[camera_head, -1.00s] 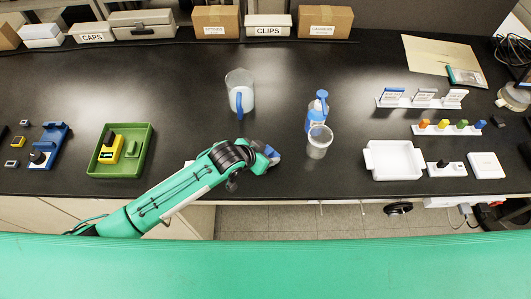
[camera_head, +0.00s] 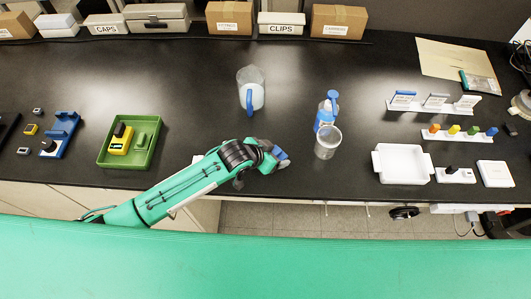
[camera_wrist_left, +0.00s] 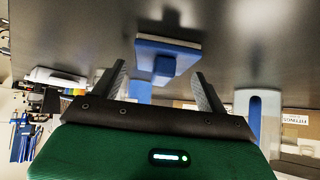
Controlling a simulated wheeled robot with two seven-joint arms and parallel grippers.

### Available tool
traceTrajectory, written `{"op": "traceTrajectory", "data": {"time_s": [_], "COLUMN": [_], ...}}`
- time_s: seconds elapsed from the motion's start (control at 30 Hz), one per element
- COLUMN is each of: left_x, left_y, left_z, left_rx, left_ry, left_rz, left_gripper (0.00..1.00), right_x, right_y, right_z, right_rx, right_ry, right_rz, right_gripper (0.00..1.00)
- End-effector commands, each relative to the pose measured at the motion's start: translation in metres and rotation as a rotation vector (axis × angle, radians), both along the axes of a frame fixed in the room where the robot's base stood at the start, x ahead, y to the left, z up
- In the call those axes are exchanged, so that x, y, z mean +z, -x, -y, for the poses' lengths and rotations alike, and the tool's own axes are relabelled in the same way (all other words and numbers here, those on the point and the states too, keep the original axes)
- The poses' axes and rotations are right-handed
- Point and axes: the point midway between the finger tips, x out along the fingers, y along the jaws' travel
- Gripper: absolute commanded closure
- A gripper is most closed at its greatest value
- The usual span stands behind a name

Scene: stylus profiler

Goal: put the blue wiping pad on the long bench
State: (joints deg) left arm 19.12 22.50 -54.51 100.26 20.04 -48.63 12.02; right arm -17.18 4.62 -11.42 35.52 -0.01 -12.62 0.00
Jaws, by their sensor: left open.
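The blue wiping pad (camera_wrist_left: 165,57), a pale slab with a blue back and grip, shows ahead of my left gripper (camera_wrist_left: 160,88) in the left wrist view. Its blue grip lies between the lines of the two open fingers; I see no finger closed on it. In the head view a bit of blue, seemingly the pad (camera_head: 281,154), shows at the tip of my left gripper (camera_head: 271,161), near the front edge of the long black bench (camera_head: 190,90). Whether the pad touches the bench is unclear. My right gripper is not in view.
A jug with a blue handle (camera_head: 251,88) stands behind the gripper. A blue-topped bottle (camera_head: 327,112) and clear cup (camera_head: 327,143) stand to its right. A green tray (camera_head: 129,143) is at left, a white tray (camera_head: 402,163) at right.

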Motion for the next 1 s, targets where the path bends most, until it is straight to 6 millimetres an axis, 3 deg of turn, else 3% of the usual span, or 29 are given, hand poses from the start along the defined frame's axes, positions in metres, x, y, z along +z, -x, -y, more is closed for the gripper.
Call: {"op": "traceTrajectory", "data": {"time_s": [0.63, 1.0], "left_x": [0.069, 0.083], "left_y": [0.050, 0.059], "left_z": [-0.051, -0.060], "left_rx": [0.000, 0.001], "left_ry": [0.001, 0.000], "left_rz": [0.001, -0.001], "left_gripper": [0.25, 0.25], "right_x": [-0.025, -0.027], "right_y": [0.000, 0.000], "right_z": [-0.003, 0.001], "right_rx": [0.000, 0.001], "right_ry": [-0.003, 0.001], "right_rz": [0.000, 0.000], "right_gripper": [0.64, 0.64]}}
